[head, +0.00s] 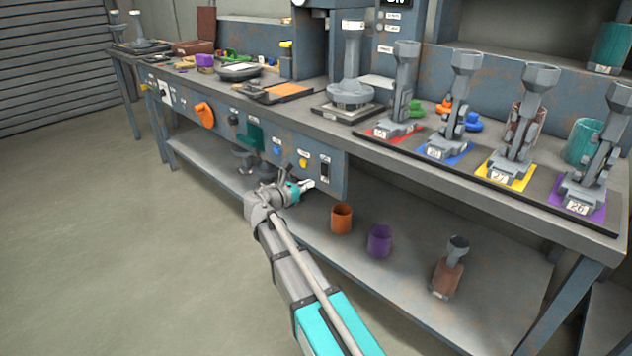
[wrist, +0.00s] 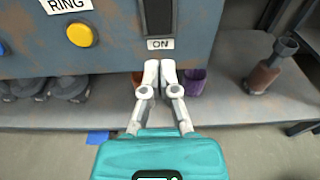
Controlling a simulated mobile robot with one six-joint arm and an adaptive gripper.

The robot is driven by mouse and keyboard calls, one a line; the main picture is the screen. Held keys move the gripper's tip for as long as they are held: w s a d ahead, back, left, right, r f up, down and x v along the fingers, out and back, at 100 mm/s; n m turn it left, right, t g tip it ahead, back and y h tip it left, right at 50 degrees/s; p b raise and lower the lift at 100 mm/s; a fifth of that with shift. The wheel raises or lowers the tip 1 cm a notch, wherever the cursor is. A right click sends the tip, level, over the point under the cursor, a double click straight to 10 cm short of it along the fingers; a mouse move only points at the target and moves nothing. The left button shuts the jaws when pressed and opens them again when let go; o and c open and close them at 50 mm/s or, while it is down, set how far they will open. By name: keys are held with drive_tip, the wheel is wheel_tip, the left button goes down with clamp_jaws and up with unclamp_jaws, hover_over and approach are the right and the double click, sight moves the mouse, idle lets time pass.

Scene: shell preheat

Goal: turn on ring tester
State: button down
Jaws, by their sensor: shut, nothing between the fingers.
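In the head view the yellow button (head: 303,162) and black switch (head: 324,170) sit at the panel's right end. My gripper (head: 308,185) is low in front of this panel.
A blue button (head: 277,150) and an orange knob (head: 204,114) are further left on the panel. An orange cup (head: 341,219), a purple cup (head: 379,240) and a brown-and-grey piece (head: 449,268) stand on the lower shelf (head: 480,245). Several grey tools stand on coloured mats above.

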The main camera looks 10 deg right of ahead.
drive_tip(key=f+v, duration=0.2)
drive_tip(key=v, duration=0.7)
drive_tip(key=shift+b, duration=0.45)
drive_tip(key=shift+f, duration=0.1)
drive_tip(key=s+d+f+m+g+y+p, duration=0.4)
drive_tip(key=s+d+f+m+g+y, duration=0.4)
drive_tip(key=s+d+m, duration=0.6)
drive_tip(key=s+a+f+m+g+y+p, duration=0.25)
drive_tip(key=s+m+y, duration=0.45)
drive_tip(key=m, duration=0.4)
wheel_tip(320, 180, up, 38)
drive_tip(key=h+p, duration=0.1)
drive_tip(key=p, duration=3.6)
drive_tip(key=shift+s+a+t, duration=0.2)
drive_tip(key=shift+s+t, duration=0.15)
drive_tip(key=shift+s, duration=0.15)
